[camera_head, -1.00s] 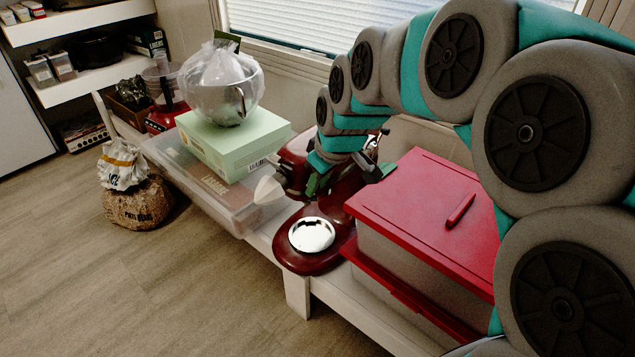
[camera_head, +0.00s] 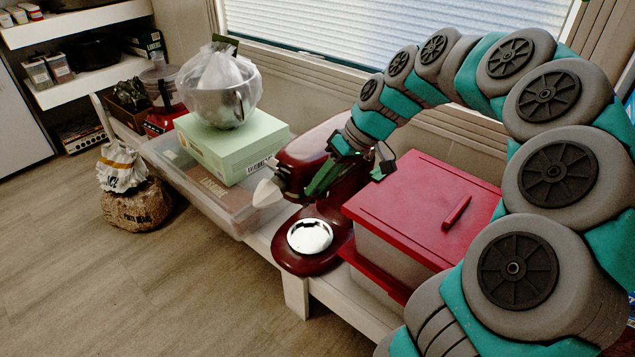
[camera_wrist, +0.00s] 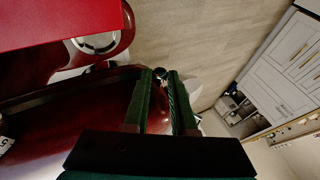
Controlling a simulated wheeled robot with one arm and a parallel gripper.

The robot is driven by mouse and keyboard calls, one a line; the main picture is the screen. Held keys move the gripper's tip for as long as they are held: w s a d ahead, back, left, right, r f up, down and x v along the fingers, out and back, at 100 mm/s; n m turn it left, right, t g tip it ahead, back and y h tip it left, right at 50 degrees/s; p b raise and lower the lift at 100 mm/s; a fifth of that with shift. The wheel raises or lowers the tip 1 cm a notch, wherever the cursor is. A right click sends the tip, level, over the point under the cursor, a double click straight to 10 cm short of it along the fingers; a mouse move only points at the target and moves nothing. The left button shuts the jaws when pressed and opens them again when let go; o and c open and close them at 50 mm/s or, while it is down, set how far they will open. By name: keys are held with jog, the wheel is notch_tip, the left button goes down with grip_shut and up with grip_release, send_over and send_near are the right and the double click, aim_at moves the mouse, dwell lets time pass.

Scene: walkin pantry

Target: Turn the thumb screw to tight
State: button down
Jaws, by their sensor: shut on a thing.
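The thumb screw (camera_wrist: 160,73) shows in the wrist view as a small dark, shiny knob between my fingertips, at the front end of a dark red stand mixer (camera_wrist: 85,125). My gripper (camera_wrist: 163,82) is shut on it, with one green finger on each side. The fingers hide part of the screw, and I cannot read how tight it is. In the head view, my gripper (camera_head: 311,190) reaches down beside the head of the mixer (camera_head: 308,152). The screw is too small and covered to make out there.
A red-lidded box (camera_head: 425,205) stands right of the mixer, close to my arm. A pale green box (camera_head: 235,147) with a wrapped bowl (camera_head: 222,98) on it sits on a clear bin (camera_head: 215,205) to the left.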

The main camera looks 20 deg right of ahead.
jog(key=shift+w+d+f+m+g+y+p, duration=0.25)
jog(key=shift+g+y, duration=0.4)
jog(key=shift+y, duration=0.65)
jog(key=shift+d+f+m+g+y, duration=0.1)
jog(key=shift+f+m+g+y, duration=0.35)
jog(key=shift+y, duration=0.85)
jog(key=shift+w+d+f+m+g+y+p, duration=0.15)
jog(key=shift+m+g+y, duration=0.25)
jog(key=shift+g+y, duration=0.65)
jog(key=shift+r+t+y, duration=0.1)
jog(key=shift+t+y, duration=0.15)
jog(key=shift+y, duration=0.1)
jog(key=c, duration=0.7)
grip_release()
jog(key=shift+c, duration=0.2)
